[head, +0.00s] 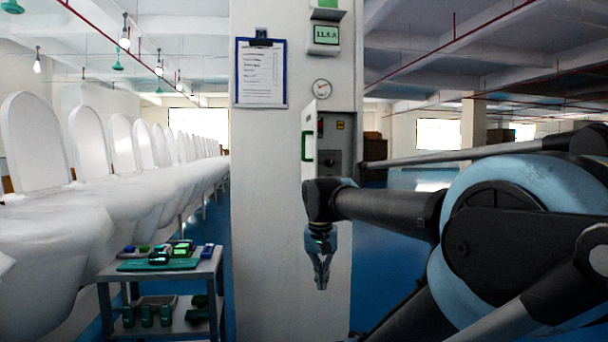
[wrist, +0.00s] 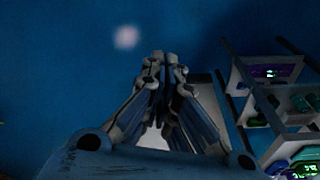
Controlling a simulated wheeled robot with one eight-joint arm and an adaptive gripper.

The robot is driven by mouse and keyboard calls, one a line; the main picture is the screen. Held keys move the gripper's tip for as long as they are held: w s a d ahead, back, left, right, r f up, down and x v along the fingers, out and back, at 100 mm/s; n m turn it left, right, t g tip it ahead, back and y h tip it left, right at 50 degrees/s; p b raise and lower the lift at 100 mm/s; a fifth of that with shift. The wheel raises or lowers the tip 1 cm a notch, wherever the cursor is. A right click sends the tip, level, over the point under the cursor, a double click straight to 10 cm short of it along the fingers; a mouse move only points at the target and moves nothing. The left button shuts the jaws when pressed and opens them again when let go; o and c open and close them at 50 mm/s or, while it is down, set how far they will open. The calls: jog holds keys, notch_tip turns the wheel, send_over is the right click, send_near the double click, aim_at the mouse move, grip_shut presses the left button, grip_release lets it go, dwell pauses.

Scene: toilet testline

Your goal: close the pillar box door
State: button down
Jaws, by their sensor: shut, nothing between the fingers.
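The pillar box (head: 338,135) is on the right part of the white pillar, with its grey inside panel showing. My gripper (head: 321,284) hangs pointing down in front of the pillar, below the door and apart from the handle. Its fingers are together and empty. They also show closed in the wrist view (wrist: 166,60), over the blue floor. The door is not in the wrist view. My arm's wrist covers the area just below the door.
A grey cart (head: 210,268) with green tools stands left of the pillar; it also shows at right in the wrist view (wrist: 250,90). White toilets (head: 95,200) line the left.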

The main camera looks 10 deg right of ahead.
jog(key=w+a+r+m+g+h, duration=0.1)
jog(key=w+a+r+m, duration=0.3)
jog(key=w+r, duration=0.65)
jog(key=w+a+r+m+h, duration=0.1)
jog(key=w+r+m, duration=0.55)
jog(key=r, duration=0.75)
jog(key=w+a+r+m+g+h, duration=0.1)
jog(key=w+a+r+m+h, duration=0.2)
jog(key=w+r, duration=0.8)
jog(key=s+d+f+y, duration=0.1)
jog(key=d+f, duration=0.6)
jog(key=f, duration=0.1)
jog(key=shift+s+d+m, duration=0.25)
jog(key=shift+d+m, duration=0.1)
jog(key=shift+m, duration=0.1)
jog(key=shift+s+r, duration=0.1)
